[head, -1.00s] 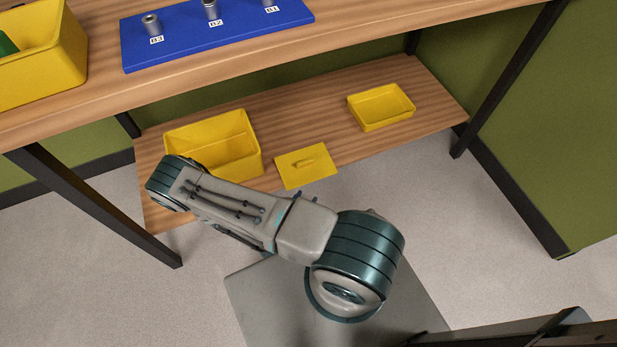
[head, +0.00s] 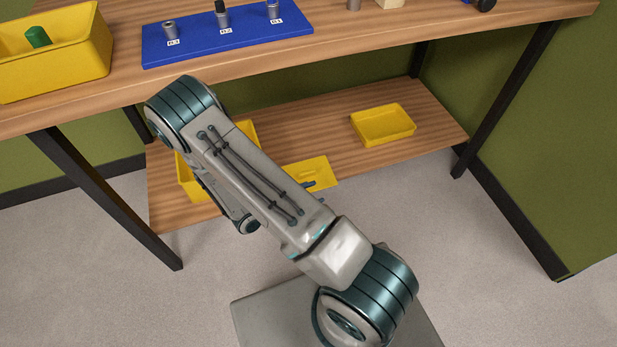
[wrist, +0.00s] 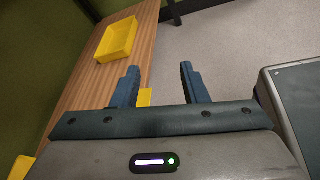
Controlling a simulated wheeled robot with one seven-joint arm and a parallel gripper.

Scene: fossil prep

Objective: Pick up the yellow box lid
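The yellow box lid (head: 320,168) lies flat on the lower wooden shelf, near its front edge. In the head view my arm covers part of it. In the wrist view only a small yellow piece of the lid (wrist: 145,97) shows beside the left finger. My gripper (wrist: 159,68) is open, with two dark blue fingers apart and nothing visible held between them. In the head view my gripper is mostly hidden behind my arm, with a bit of blue finger showing at the lid's front edge. I cannot tell whether it touches the lid.
A larger yellow box (head: 188,180) stands left of the lid, partly behind my arm. A shallow yellow tray (head: 383,125) sits to the right on the lower shelf (head: 430,137). The upper tabletop (head: 345,42) holds a blue board (head: 190,42) and another yellow bin (head: 75,65). Black legs flank the shelf.

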